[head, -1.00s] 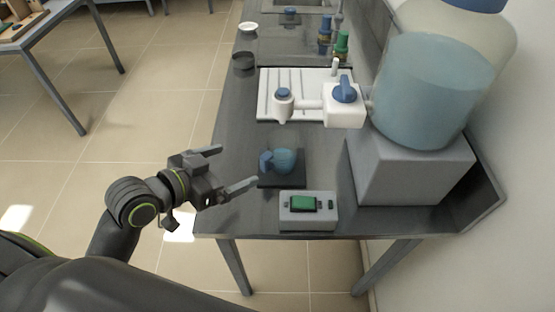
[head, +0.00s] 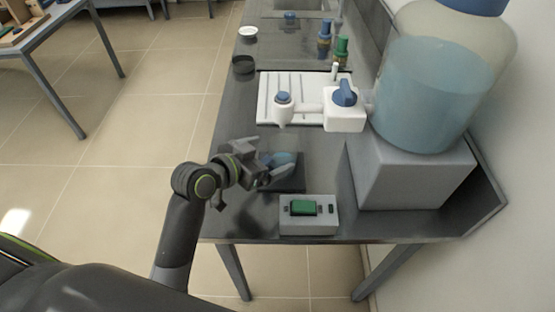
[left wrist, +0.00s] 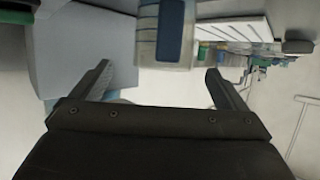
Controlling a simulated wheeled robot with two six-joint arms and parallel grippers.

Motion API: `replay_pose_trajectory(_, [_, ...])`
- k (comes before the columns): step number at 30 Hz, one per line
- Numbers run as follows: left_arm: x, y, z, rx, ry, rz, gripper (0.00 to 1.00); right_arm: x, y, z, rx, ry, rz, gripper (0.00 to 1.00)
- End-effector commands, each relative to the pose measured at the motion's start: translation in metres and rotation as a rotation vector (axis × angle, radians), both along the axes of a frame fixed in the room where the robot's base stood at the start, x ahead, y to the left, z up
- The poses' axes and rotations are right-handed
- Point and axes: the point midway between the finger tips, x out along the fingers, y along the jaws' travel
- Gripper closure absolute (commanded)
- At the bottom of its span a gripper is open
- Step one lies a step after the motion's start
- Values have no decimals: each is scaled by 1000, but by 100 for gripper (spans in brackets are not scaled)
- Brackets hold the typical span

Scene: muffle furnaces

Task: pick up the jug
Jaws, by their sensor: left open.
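The small blue jug (head: 286,158) stands on a dark square plate (head: 295,186) behind the grey display unit on the bench. In the head view it is partly hidden by my left gripper (head: 268,160). That gripper is open, with its fingers pointing at the jug from the left. In the left wrist view the jug (left wrist: 148,38), greyish with a blue handle (left wrist: 171,30), is ahead of the two spread fingertips (left wrist: 158,72). Nothing is between the fingers there, and I cannot tell whether anything touches. My right gripper is not in view.
The grey unit with a green display (head: 308,226) sits at the bench's front edge. A white tap (head: 344,112) hangs behind the jug, fed by a large water bottle (head: 420,95) on a grey block (head: 412,175). A white ribbed drainer (head: 270,95) lies behind.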

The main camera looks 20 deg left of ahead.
Motion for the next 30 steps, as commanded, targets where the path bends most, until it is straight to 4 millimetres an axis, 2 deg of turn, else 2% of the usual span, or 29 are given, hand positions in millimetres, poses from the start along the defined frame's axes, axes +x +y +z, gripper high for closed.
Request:
replay_pose_trajectory(3, [16,-5,-2,-1,1,-1,5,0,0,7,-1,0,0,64])
replay_pose_trajectory(9, [33,-13,-11,-2,1,1,5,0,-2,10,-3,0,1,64])
replay_pose_trajectory(19, [37,-15,-13,0,-1,2,7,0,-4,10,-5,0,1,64])
replay_pose_trajectory(30, [36,-15,-13,0,-1,1,55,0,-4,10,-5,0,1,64])
